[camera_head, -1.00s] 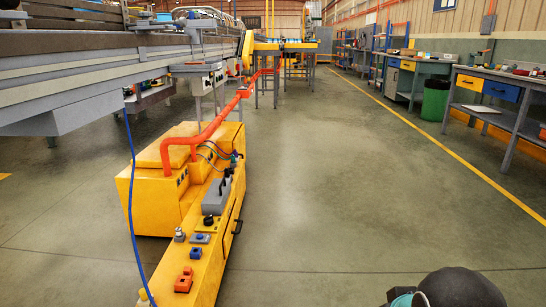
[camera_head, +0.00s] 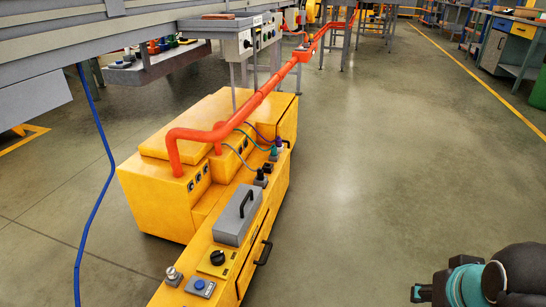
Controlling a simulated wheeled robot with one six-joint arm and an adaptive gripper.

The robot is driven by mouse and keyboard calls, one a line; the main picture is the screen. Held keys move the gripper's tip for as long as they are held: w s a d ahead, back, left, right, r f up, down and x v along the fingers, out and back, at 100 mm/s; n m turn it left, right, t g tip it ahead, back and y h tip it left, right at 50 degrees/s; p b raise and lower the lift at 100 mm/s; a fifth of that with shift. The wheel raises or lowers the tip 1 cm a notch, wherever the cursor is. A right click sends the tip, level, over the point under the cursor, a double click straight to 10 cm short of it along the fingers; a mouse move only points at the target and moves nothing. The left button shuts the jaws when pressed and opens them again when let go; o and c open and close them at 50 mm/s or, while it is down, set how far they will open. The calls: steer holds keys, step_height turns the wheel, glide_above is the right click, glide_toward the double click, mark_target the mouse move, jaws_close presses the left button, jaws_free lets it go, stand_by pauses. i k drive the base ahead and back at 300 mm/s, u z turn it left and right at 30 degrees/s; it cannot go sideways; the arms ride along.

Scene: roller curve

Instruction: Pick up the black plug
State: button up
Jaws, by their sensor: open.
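A small black plug (camera_head: 261,175) stands upright on a grey socket base on top of the yellow machine (camera_head: 155,205), behind the grey box with a handle. Beside and behind it stand a teal plug (camera_head: 274,152) and a purple plug (camera_head: 278,142). Thin cables curve from the machine's side panel toward this row; I cannot tell which cable ends at the black plug. Part of my arm, black and teal, shows at the lower right corner, well apart from the machine. My gripper's fingers do not show.
A grey box with a black handle (camera_head: 237,215), a black knob on a yellow plate (camera_head: 217,258) and a blue button (camera_head: 199,285) line the machine's front ledge. An orange pipe (camera_head: 262,98) rises over it. A blue cable (camera_head: 108,175) hangs at the left. The floor (camera_head: 380,180) to the right is clear.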

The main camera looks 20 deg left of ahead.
mark_target(260, 174)
steer(key=i, duration=0.8)
steer(key=u, duration=0.65)
steer(key=i, duration=1)
